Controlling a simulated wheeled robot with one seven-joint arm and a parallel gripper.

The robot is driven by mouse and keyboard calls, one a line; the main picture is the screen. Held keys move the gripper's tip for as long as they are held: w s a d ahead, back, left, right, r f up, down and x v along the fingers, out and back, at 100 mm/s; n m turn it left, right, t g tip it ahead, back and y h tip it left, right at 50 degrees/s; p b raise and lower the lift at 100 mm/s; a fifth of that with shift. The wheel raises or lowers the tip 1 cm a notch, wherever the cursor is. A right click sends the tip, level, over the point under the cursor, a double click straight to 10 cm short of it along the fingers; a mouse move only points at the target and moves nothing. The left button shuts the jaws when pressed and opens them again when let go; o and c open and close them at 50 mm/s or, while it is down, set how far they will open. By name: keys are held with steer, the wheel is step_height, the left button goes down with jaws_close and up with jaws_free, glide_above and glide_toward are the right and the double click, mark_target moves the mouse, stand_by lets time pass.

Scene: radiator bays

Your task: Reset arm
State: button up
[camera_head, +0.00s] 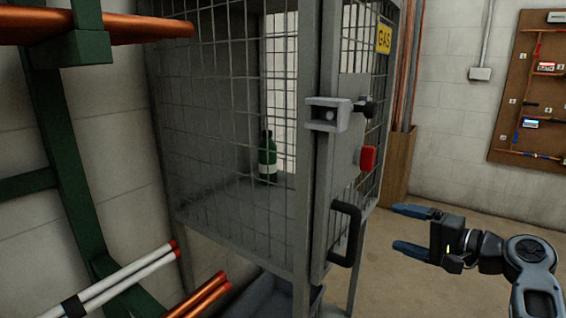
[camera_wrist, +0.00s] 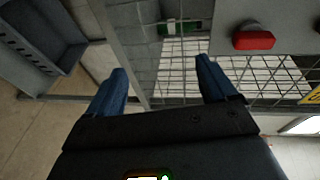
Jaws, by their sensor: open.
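My gripper (camera_head: 412,229) is at the right in the head view, its two blue fingers spread apart and empty. It is held in free space to the right of the wire cage's black door handle (camera_head: 345,233), apart from it. In the wrist view my gripper (camera_wrist: 160,85) also shows open, with nothing between its fingers and the cage mesh beyond. My arm runs off the lower right of the head view.
A grey mesh gas cage (camera_head: 235,130) fills the middle, with a red button-like part (camera_head: 367,158), a latch (camera_head: 328,114) and a green bottle (camera_head: 267,158) inside. Pipes (camera_head: 120,275) jut out at lower left. Floor at right is clear.

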steer(key=s+f+h+p, duration=0.2)
steer(key=s+f+h, duration=0.6)
steer(key=s+f, duration=1.15)
steer(key=s+a+r+n+t+h+p, duration=0.1)
steer(key=s+r+n+h, duration=0.1)
steer(key=s, duration=0.9)
steer(key=s+a+r+n+h+p, duration=0.1)
steer(key=s+r+n, duration=0.1)
steer(key=s, duration=0.9)
steer(key=s+a+r+n+t, duration=0.1)
steer(key=s+a+r+n, duration=0.2)
steer(key=s+r, duration=0.8)
step_height(320, 180, up, 3)
steer(key=shift+s+a+f+n+t+p, duration=0.1)
steer(key=shift+s+a+n+t+p, duration=0.2)
steer(key=shift+n, duration=0.8)
